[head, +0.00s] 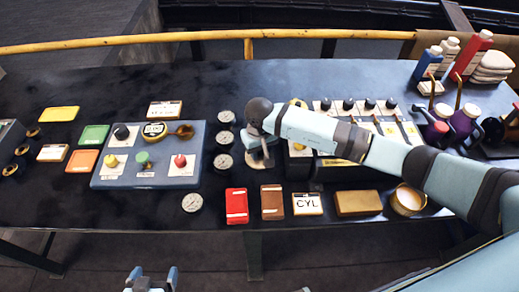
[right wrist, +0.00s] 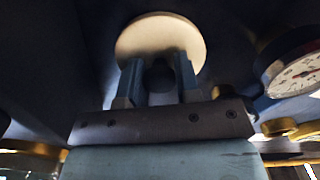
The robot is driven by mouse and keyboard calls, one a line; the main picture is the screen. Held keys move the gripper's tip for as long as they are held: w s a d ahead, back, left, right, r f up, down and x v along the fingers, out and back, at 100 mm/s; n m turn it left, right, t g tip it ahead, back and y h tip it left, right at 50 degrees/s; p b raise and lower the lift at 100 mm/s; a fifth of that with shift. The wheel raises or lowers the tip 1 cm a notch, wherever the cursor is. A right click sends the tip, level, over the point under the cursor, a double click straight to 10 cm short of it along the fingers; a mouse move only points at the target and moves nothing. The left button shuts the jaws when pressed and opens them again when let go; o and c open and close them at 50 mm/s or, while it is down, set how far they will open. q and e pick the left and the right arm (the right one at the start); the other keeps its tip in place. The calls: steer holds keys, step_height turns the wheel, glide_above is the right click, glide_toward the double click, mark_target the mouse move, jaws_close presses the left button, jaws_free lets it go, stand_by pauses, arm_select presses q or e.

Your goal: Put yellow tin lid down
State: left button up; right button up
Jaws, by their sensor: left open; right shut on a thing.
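The tin lid shows in the right wrist view as a pale cream disc (right wrist: 160,34) with a dark knob (right wrist: 160,76). My right gripper (right wrist: 160,72) is shut on this knob. In the head view my right gripper (head: 262,150) is over the dark bench, between the gauges and the right-hand panel, and its wrist hides most of the lid. I cannot tell whether the lid touches the bench. A round yellow tin (head: 407,200) with a pale top stands at the bench's front right. My left gripper (head: 150,281) is open and empty, low in front of the bench.
Several white-faced gauges (head: 224,140) stand just left of my right gripper. A blue panel (head: 150,166) with coloured knobs lies further left. Red (head: 237,206) and brown packets line the front edge. Bottles (head: 472,56) and purple cans stand at the right.

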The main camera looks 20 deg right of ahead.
steer(key=shift+f+b, duration=0.2)
steer(key=shift+b, duration=0.1)
steer(key=o, duration=0.9)
steer(key=shift+r, duration=0.1)
steer(key=shift+r+p, duration=0.3)
steer(key=shift+p, duration=0.2)
step_height(320, 180, up, 12)
steer(key=shift+f+b, duration=0.15)
steer(key=shift+b, duration=1.05)
